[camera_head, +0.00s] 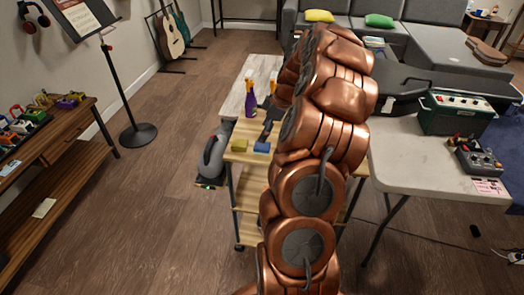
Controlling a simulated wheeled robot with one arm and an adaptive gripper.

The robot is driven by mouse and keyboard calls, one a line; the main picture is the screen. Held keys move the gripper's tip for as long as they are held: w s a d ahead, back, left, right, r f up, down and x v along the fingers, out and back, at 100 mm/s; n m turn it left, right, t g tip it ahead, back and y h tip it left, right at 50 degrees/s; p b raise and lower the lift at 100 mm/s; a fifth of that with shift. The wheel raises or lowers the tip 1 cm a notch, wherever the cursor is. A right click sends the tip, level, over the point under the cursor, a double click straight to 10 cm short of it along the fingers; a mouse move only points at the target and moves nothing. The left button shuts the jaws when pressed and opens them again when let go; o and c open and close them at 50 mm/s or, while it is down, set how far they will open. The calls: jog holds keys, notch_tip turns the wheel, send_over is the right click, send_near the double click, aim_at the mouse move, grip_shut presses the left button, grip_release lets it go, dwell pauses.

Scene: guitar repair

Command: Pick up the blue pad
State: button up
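The blue pad (262,147) lies on the light wooden top of a small trolley (247,130), near its front edge. A yellow pad (239,145) lies just left of it. My copper arm rises through the middle of the view and bends over the trolley's right side. A dark part just behind the blue pad looks like my gripper (267,129), mostly hidden by the arm and small. I cannot tell whether its fingers are open or shut. The blue pad appears to rest on the trolley, apart from the gripper.
A purple spray bottle (250,99) stands on the trolley behind the pads. A grey rounded object (213,158) is at the trolley's left side. A white table (410,155) with a green amplifier (455,114) is at right. Floor at left is open around a music stand (138,134).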

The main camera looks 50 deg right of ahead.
aim_at(263, 145)
jog(key=d+f, duration=0.2)
jog(key=d, duration=0.1)
jog(key=shift+s+d+f, duration=0.1)
jog(key=shift+s+d, duration=0.05)
jog(key=shift+s, duration=0.2)
jog(key=shift+w+p+x, duration=0.15)
jog(key=shift+p+x, duration=0.45)
jog(key=shift+x, duration=1.25)
jog(key=shift+w+p+x, duration=0.2)
jog(key=shift+p+x, duration=0.4)
jog(key=shift+x, duration=1.2)
jog(key=c, duration=0.9)
jog(key=shift+c, duration=0.2)
jog(key=shift+r, duration=0.25)
